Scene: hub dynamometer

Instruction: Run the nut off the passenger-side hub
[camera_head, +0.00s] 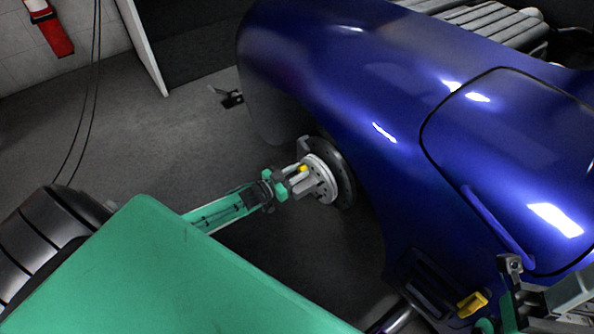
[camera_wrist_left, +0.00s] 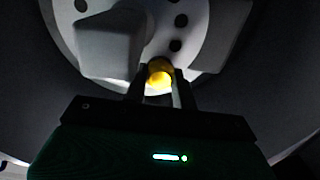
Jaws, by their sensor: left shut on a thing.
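The passenger-side hub (camera_head: 322,182) is a pale disc with holes in front of a dark brake disc in the wheel arch of a blue car. The hub face (camera_wrist_left: 195,25) fills the top of the left wrist view. A yellow nut (camera_wrist_left: 159,74) sits low on that face, and it also shows in the head view (camera_head: 303,168). My left gripper (camera_wrist_left: 161,88) is shut on the nut, one finger on each side. How far the nut is threaded on is hidden. Part of my right gripper (camera_head: 510,290) shows at the lower right edge; its fingertips are not clear.
The blue car body (camera_head: 340,60) rises close behind and right of the hub. A yellow-handled item (camera_head: 472,303) lies low at the right, near my right arm. Open grey floor (camera_head: 170,140) lies left of the hub. Dark cables hang at the far left.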

